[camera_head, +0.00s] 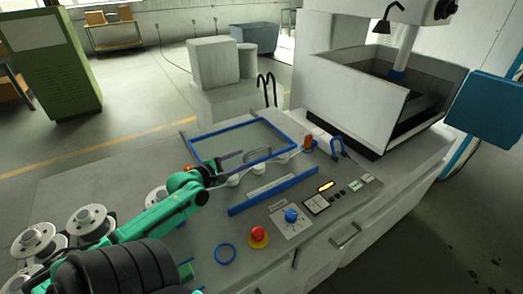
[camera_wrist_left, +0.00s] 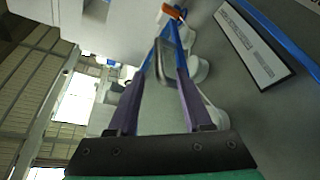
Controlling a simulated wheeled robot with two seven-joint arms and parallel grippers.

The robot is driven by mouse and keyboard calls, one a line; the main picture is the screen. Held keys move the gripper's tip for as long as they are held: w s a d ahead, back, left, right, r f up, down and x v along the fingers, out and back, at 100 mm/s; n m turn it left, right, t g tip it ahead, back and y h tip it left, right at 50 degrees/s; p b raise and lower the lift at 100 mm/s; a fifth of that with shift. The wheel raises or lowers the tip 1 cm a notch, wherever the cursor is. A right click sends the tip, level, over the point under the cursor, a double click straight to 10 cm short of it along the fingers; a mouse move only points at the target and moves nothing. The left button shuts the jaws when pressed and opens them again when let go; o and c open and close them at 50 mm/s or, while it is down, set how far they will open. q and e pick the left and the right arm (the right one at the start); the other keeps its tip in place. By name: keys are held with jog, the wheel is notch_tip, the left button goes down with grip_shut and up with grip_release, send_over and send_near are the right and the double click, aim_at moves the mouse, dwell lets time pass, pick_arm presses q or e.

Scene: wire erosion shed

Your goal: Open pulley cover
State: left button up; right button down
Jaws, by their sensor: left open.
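The pulley cover is a clear panel in a blue frame (camera_head: 207,135) on the machine's worktop. A grey loop handle (camera_head: 258,155) stands at its near right part. My left gripper (camera_head: 240,162) comes in from the left, low over the cover, with its purple fingers pointing at the handle. In the left wrist view the open fingers (camera_wrist_left: 162,75) lie on either side of the handle (camera_wrist_left: 165,62) as pictured. I cannot tell whether they touch it. White rollers (camera_wrist_left: 198,68) show beside the right finger. My right gripper is not in view.
White spools (camera_head: 86,222) sit at left. An orange part (camera_head: 308,142) and the white tank (camera_head: 350,88) stand beyond the cover's right side.

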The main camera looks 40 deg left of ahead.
aim_at(253, 153)
pick_arm(q)
jog(key=x, duration=0.9)
jog(key=shift+w, duration=0.55)
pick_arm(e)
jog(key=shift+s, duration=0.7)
pick_arm(q)
jog(key=shift+s, duration=0.1)
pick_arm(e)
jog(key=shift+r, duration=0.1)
pick_arm(q)
jog(key=c, duration=0.3)
grip_shut()
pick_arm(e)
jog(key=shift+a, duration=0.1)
